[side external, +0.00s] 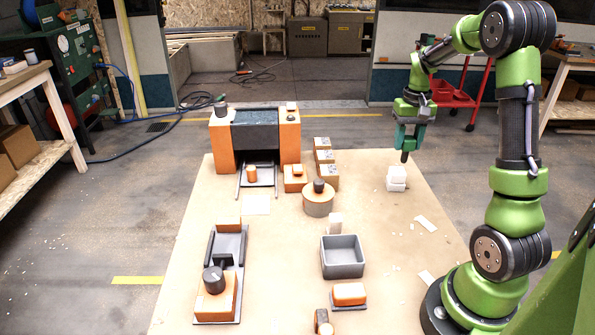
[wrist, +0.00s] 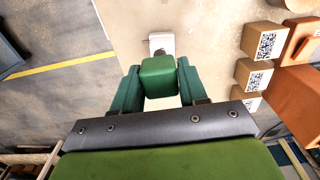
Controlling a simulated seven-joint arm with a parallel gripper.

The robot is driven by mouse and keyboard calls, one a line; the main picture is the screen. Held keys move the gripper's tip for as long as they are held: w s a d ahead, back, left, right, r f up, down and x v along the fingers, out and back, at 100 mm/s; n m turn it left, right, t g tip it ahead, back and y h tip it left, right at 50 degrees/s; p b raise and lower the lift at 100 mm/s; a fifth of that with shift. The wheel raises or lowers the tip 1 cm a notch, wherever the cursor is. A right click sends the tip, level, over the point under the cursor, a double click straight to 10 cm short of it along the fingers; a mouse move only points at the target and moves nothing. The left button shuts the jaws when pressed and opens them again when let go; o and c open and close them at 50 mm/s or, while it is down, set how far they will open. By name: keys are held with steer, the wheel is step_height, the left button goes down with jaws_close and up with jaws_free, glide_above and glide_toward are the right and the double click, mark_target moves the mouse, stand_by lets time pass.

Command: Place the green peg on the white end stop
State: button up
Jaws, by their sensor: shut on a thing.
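My gripper (side external: 406,143) is above the far right part of the table, pointing down. In the wrist view its two green fingers (wrist: 158,82) are closed on the sides of the green peg (wrist: 159,70), whose squarish green face shows between them. In the side view a short dark piece sticks out below the fingers. The white end stop (side external: 396,180) looks like stacked white blocks on the table, a little below and left of the fingertips, with a visible gap. In the wrist view a white block (wrist: 161,40) shows just beyond the peg, which partly covers it.
Several coded boxes (side external: 327,170) stand left of the end stop; they also show in the wrist view (wrist: 254,75). Flat white pieces (side external: 426,223) lie nearer.

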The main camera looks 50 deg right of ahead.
steer(key=shift+w+d, duration=0.5)
steer(key=shift+d, duration=0.05)
steer(key=shift+w+d+f, duration=0.1)
steer(key=shift+w+f, duration=0.05)
steer(key=shift+f, duration=0.8)
steer(key=shift+w+d+f, duration=0.1)
steer(key=shift+f, duration=0.8)
steer(key=o, duration=1.1)
steer(key=shift+f, duration=0.1)
